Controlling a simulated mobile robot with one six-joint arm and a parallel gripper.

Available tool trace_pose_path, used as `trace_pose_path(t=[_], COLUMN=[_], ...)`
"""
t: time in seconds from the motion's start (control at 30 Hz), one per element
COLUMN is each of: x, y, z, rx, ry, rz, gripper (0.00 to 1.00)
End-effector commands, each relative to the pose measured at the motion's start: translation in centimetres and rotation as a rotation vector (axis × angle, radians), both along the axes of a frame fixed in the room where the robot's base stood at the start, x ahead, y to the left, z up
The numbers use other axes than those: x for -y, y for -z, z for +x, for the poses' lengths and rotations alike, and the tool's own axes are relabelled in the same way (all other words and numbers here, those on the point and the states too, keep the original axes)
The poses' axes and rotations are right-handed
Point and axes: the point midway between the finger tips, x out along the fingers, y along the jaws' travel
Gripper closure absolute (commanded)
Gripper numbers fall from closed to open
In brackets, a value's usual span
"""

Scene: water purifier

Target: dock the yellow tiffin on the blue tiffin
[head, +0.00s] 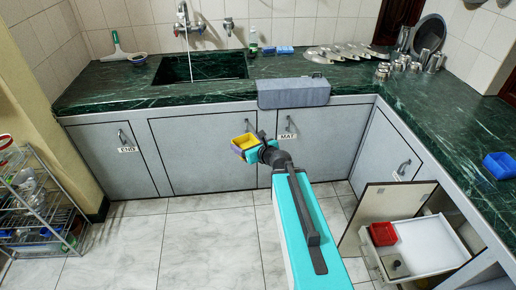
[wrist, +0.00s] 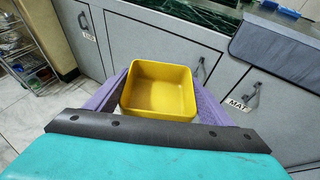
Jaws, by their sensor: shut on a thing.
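The yellow tiffin (head: 246,141) is an open, empty square box between the purple fingers of my gripper (head: 247,146). In the wrist view the yellow tiffin (wrist: 158,92) sits with its opening up, a finger of my gripper (wrist: 160,80) on each side. It is held in the air in front of the lower cabinets. A blue box (head: 498,166) stands on the right counter. Smaller blue boxes (head: 285,50) lie on the back counter right of the sink. I cannot tell for certain which is the blue tiffin.
A grey mat (head: 293,92) hangs over the counter's front edge. A red box (head: 383,234) sits in an open drawer (head: 425,245) at lower right, beside an open door. A wire rack (head: 38,205) stands left. Steel plates and cups crowd the back corner. The right counter's front is mostly clear.

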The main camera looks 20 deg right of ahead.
Motion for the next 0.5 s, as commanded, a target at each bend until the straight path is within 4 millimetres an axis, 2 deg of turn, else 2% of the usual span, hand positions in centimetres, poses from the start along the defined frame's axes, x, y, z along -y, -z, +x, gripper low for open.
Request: trace_pose_path(t=[0.27,0.5], x=[-5.8,-10.4], y=[-4.0,-7.0], z=[-0.8,-3.1], rx=[0.003,0.004], ry=[-0.278,-0.520], rz=[-0.001,-0.003], gripper=[0.49,0.49])
